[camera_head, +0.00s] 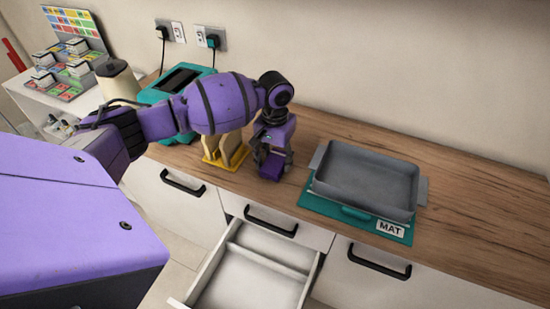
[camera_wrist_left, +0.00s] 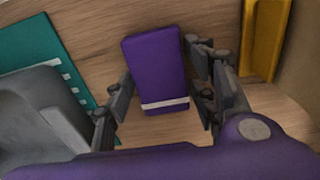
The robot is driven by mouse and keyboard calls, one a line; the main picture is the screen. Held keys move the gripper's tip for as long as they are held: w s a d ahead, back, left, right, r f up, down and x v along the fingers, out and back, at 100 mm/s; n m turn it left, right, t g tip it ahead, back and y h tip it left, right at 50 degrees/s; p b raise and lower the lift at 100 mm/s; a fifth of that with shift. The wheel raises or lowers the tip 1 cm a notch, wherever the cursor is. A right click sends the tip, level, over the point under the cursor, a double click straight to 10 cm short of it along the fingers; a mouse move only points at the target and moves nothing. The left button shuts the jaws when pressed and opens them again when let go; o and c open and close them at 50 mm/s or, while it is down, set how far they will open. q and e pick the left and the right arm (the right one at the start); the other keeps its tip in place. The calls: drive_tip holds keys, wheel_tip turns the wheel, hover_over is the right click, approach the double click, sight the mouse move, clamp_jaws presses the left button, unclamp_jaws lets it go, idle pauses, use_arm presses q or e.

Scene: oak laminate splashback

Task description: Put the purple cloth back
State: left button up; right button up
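The purple cloth (camera_head: 271,165) is a small folded block on the wooden counter, under my left gripper in the head view. In the left wrist view the cloth (camera_wrist_left: 156,68) has a white stripe near its near end. My left gripper (camera_head: 273,157) points down over it. Its fingers (camera_wrist_left: 162,80) are spread on either side of the cloth, with narrow gaps showing, so it looks open. The gripper partly hides the cloth in the head view. An open, white, empty-looking drawer (camera_head: 245,277) stands out below the counter. My right gripper is not in view.
A yellow holder (camera_head: 226,158) with tan items stands just left of my gripper. A grey tray (camera_head: 368,178) sits on a teal mat (camera_head: 398,232) to the right. A teal device (camera_head: 170,88) stands behind my arm. The counter's far right is clear.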

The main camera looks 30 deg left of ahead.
sight(275, 161)
use_arm(q)
drive_tip(key=shift+o, duration=1.2)
drive_tip(key=shift+r, duration=0.1)
wheel_tip(275, 161, up, 12)
drive_tip(key=shift+p, duration=0.4)
drive_tip(key=shift+r, duration=0.1)
